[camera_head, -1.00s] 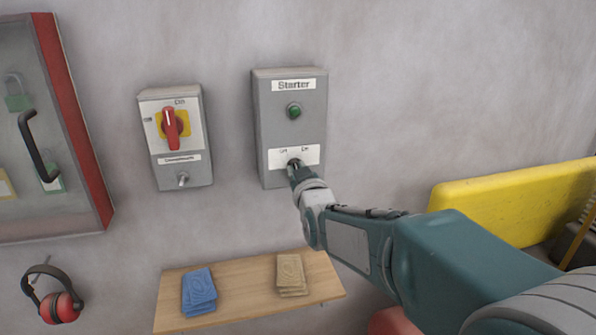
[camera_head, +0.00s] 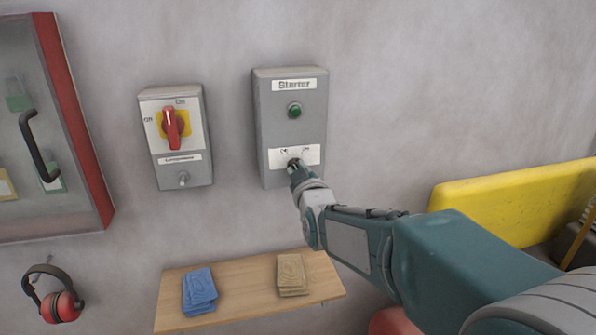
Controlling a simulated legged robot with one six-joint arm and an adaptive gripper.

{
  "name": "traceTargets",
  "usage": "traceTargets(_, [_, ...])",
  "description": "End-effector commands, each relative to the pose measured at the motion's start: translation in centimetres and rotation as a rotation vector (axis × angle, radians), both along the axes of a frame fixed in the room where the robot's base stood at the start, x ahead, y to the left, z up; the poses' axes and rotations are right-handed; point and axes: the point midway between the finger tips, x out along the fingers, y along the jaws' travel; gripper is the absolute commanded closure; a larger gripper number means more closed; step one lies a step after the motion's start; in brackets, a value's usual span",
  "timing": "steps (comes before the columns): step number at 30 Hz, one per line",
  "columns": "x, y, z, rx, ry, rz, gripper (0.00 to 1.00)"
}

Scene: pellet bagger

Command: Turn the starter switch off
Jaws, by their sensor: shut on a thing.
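The starter box (camera_head: 264,125) is a grey box on the wall with a "Starter" label and a green round lamp or button (camera_head: 294,110). Its white lower plate (camera_head: 312,152) carries small position markings, blurred but seemingly off at left and on at right. My gripper (camera_head: 295,165) is at this plate, in front of the starter switch, and is shut on it. The switch is mostly hidden by the gripper, so its exact angle cannot be told. My arm comes in from the lower right.
Left of the starter is a grey isolator box (camera_head: 194,175) with a red rotary handle (camera_head: 172,128) pointing up. A wooden shelf (camera_head: 240,295) below holds blue and tan packets. A glass-fronted cabinet (camera_head: 85,120), red ear defenders (camera_head: 60,305) and a yellow panel (camera_head: 500,200) stand around.

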Motion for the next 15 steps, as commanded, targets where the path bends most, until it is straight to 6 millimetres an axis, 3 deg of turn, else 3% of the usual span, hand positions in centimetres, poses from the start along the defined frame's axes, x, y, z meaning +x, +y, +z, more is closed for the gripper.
traceTargets(1, [-0.03,0.11,-0.26,-0.005,0.005,0.002,0.68])
traceTargets(3, [-0.03,0.09,-0.25,-0.003,0.004,0.003,0.47])
traceTargets(15, [-0.31,-0.08,-0.01,0.000,0.001,0.000,0.47])
